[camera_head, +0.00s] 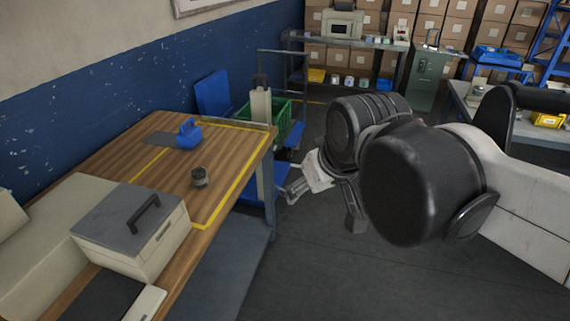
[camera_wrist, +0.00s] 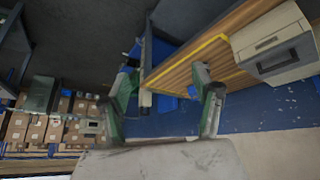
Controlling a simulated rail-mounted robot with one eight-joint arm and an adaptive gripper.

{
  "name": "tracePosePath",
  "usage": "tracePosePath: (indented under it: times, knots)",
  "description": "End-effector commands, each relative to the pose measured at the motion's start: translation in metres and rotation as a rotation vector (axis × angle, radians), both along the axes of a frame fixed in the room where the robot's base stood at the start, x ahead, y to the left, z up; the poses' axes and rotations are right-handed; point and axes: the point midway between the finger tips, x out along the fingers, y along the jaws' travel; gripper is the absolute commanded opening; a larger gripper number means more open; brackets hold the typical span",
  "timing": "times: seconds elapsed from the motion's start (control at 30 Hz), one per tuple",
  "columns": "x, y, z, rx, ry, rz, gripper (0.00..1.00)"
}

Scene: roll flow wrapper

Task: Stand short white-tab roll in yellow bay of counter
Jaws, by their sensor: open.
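A wooden counter (camera_head: 110,158) stands at the left in the head view. Yellow tape lines (camera_head: 237,183) mark out a bay on its right part. A short dark, upright cylinder (camera_head: 200,177), which looks like a roll, stands inside these lines. I cannot make out a white tab on it. My gripper (camera_head: 322,190) is off the counter's right end, over the floor and apart from the roll. In the wrist view my gripper (camera_wrist: 165,98) has its fingers wide apart with nothing between them. The counter's yellow edge line (camera_wrist: 187,60) shows behind them; the roll is not clear there.
A blue holder (camera_head: 188,134) stands on the counter near a grey flat plate (camera_head: 160,139). A beige machine with a grey lid (camera_head: 130,215) fills the counter's near end. A cart with a green crate (camera_head: 283,118) stands behind the counter. Open floor lies right of it.

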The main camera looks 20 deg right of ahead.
Motion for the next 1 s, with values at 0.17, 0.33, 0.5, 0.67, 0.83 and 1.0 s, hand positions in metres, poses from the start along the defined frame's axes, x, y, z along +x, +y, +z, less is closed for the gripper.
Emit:
tracePosePath:
  times: [0.17,0.33,0.5,0.67,0.83,1.0]
  knots:
    - [-0.034,-0.008,-0.026,0.053,-0.040,-0.098,0.62]
    - [-0.045,-0.010,-0.036,0.076,-0.056,-0.139,0.62]
    - [-0.046,-0.010,-0.037,0.079,-0.058,-0.144,0.62]
    - [-0.046,-0.010,-0.038,0.078,-0.058,-0.142,0.62]
    - [-0.046,-0.010,-0.054,0.078,-0.057,-0.142,0.62]
    - [-0.046,-0.010,-0.056,0.078,-0.057,-0.142,0.62]
